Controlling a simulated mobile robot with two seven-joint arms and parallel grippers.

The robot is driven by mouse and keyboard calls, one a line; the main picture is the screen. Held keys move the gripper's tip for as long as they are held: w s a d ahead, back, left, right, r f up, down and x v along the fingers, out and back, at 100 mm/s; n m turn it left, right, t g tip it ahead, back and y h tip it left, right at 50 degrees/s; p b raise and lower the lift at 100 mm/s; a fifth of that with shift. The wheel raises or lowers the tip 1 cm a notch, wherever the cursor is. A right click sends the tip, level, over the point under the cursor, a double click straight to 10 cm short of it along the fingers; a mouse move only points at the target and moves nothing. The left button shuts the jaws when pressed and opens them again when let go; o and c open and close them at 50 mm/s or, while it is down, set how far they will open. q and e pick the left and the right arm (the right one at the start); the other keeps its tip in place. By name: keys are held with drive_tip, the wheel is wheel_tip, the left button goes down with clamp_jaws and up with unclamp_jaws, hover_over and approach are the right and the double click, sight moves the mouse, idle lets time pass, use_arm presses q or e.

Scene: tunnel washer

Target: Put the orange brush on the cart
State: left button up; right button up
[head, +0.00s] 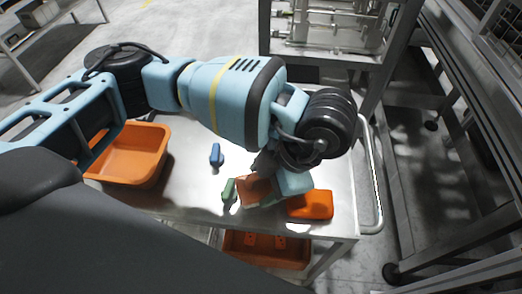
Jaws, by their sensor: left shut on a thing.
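The cart (190,192) has a bare metal top and a rail handle at its right end. My left gripper (262,190) reaches down over the front right part of the top. It is shut on an orange piece (253,190), which looks like the orange brush. The wrist hides part of it, and I cannot tell whether it touches the top. Another orange block-like thing (311,205) lies just right of the gripper, near the front edge. My right gripper is not in view.
An orange bin (150,140) stands on the left of the cart top. A small blue item (215,155) and a green item (228,190) lie left of the gripper. An orange crate (265,250) sits below. Metal frames (385,130) stand behind and right.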

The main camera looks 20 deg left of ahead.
use_arm(q)
drive_tip(key=w+a, duration=0.1)
drive_tip(key=w, duration=0.1)
drive_tip(key=w+a, duration=0.1)
drive_tip(key=w, duration=0.2)
drive_tip(key=w+a, duration=0.1)
drive_tip(key=w, duration=0.2)
drive_tip(key=shift+a+f, duration=0.2)
drive_tip(key=shift+f, duration=0.15)
wheel_tip(320, 180, down, 4)
drive_tip(key=shift+r, duration=0.2)
drive_tip(key=o, duration=1.2)
drive_tip(key=v, duration=1.2)
